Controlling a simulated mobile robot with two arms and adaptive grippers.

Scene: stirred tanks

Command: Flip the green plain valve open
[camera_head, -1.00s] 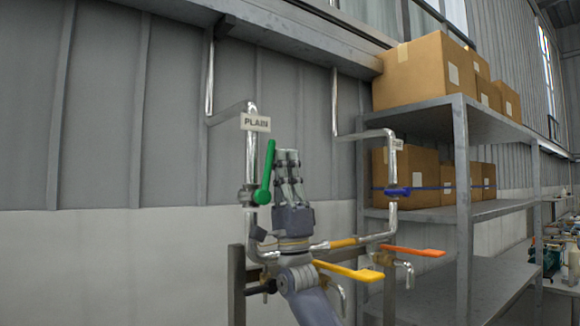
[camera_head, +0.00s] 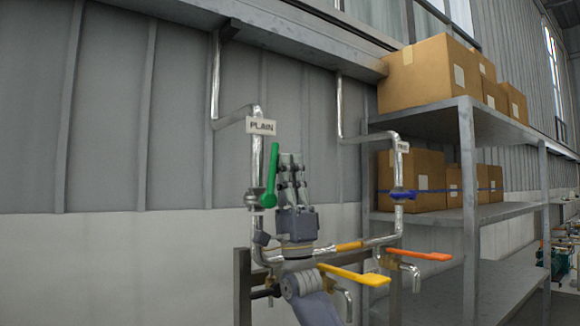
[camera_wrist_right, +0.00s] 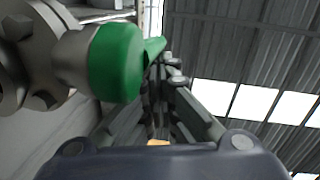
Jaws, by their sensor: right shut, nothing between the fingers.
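The green valve handle (camera_head: 271,176) stands upright along the left vertical pipe, below the white PLAIN label (camera_head: 261,126). Its metal valve body (camera_head: 259,199) sits at the handle's lower end. My right gripper (camera_head: 290,157) points up just right of the handle, shut and empty. In the right wrist view the green handle (camera_wrist_right: 116,62) is large and close at the upper left, and the shut fingers (camera_wrist_right: 158,75) are beside it. I cannot tell whether they touch. My left gripper is not in view.
A blue-handled valve (camera_head: 402,195) is on the right pipe. Yellow (camera_head: 354,274) and orange (camera_head: 419,254) levers stick out to the right below. A metal shelf (camera_head: 468,180) with cardboard boxes (camera_head: 424,75) stands at the right. The wall on the left is clear.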

